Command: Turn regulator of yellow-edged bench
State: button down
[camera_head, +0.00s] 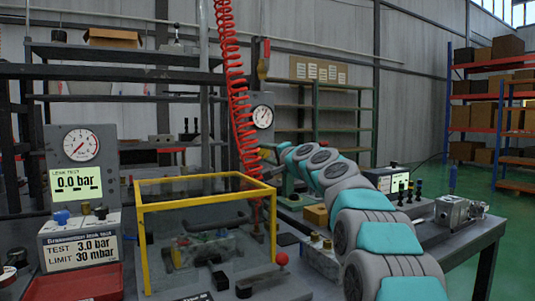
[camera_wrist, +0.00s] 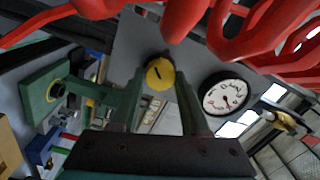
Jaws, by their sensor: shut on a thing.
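The regulator is a round yellow knob (camera_wrist: 160,72) with a dark slot mark, on a grey panel in the wrist view. My gripper (camera_wrist: 160,86) has its two dark green fingers on either side of the knob and is shut on it. In the head view my gripper (camera_head: 258,155) reaches the grey panel (camera_head: 262,100) behind the coiled red hose. The hose and my wrist hide the knob there. A round white gauge (camera_head: 262,116) is on this panel; it also shows in the wrist view (camera_wrist: 226,96). The yellow-edged guard (camera_head: 205,206) stands on the bench in front.
The coiled red hose (camera_head: 234,85) hangs close by my gripper and crosses the top of the wrist view (camera_wrist: 255,40). A leak-test display (camera_head: 76,181) reads 0.0 bar at left. A red-knobbed lever (camera_head: 281,259) and metal fittings (camera_head: 455,211) are on the bench.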

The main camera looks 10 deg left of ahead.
dwell(0.3)
jog(key=shift+c, duration=2)
grip_release()
jog(key=shift+d, duration=0.1)
jog(key=b+v, duration=0.2)
jog(key=v, duration=0.5)
jog(key=shift+s+d+b, duration=0.2)
jog(key=shift+s+b, duration=0.1)
jog(key=shift+b, duration=0.1)
jog(key=shift+f, duration=0.1)
